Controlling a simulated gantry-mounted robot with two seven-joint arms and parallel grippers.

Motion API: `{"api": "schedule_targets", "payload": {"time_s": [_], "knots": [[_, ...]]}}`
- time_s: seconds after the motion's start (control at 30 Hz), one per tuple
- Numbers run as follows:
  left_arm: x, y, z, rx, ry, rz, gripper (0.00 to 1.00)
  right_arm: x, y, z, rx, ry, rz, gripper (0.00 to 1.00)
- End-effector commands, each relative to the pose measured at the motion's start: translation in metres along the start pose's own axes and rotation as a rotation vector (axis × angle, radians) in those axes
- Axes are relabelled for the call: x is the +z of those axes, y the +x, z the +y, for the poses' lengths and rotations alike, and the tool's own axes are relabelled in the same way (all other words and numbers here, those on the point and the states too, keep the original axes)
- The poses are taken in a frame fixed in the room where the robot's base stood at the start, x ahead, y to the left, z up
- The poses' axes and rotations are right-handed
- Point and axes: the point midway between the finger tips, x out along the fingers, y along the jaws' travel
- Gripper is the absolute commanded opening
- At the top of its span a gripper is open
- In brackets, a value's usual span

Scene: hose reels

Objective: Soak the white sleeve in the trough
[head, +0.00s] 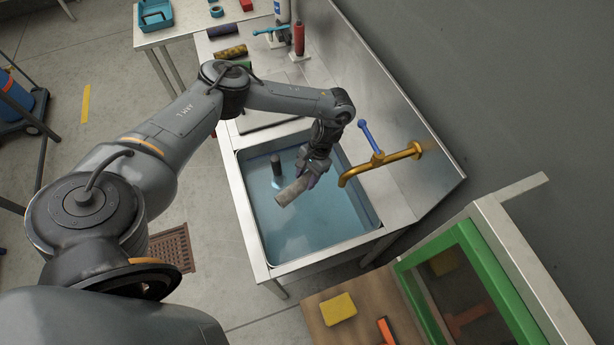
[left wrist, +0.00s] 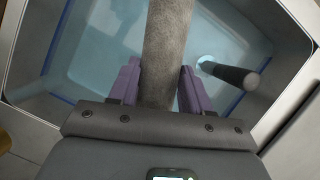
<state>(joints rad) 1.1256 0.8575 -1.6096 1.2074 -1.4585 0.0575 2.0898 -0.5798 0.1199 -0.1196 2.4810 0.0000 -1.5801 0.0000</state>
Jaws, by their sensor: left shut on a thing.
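A pale grey-white sleeve (head: 291,193), a short mottled tube, is held over the water in the trough (head: 325,248). My left gripper (head: 313,174) is shut on it near one end, and the sleeve lies tilted with its free end toward the lower left. In the left wrist view, the sleeve (left wrist: 167,35) runs up between the two purple fingers of my left gripper (left wrist: 157,88). I cannot tell whether its lower end touches the water. The trough is a steel-rimmed basin with blue water. My right gripper is not in view.
A dark upright post (head: 276,165) stands in the trough beside the sleeve. A brass tap (head: 385,162) with a blue lever reaches over the right rim. A yellow sponge-like block (head: 338,309) lies in front.

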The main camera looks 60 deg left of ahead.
Motion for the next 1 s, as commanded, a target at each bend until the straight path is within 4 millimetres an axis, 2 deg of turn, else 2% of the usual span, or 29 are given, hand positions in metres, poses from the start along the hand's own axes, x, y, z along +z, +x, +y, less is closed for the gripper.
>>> {"api": "schedule_targets", "payload": {"time_s": [0.03,0.4,1.0], "knots": [[-0.005,0.010,0.000,0.000,0.001,0.001,0.17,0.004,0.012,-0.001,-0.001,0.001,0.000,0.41],[-0.018,0.043,0.000,0.001,0.000,0.000,0.17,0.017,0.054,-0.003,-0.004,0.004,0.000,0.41],[-0.044,0.107,0.001,0.000,0.000,-0.001,0.17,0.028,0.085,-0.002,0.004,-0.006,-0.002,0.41]]}}
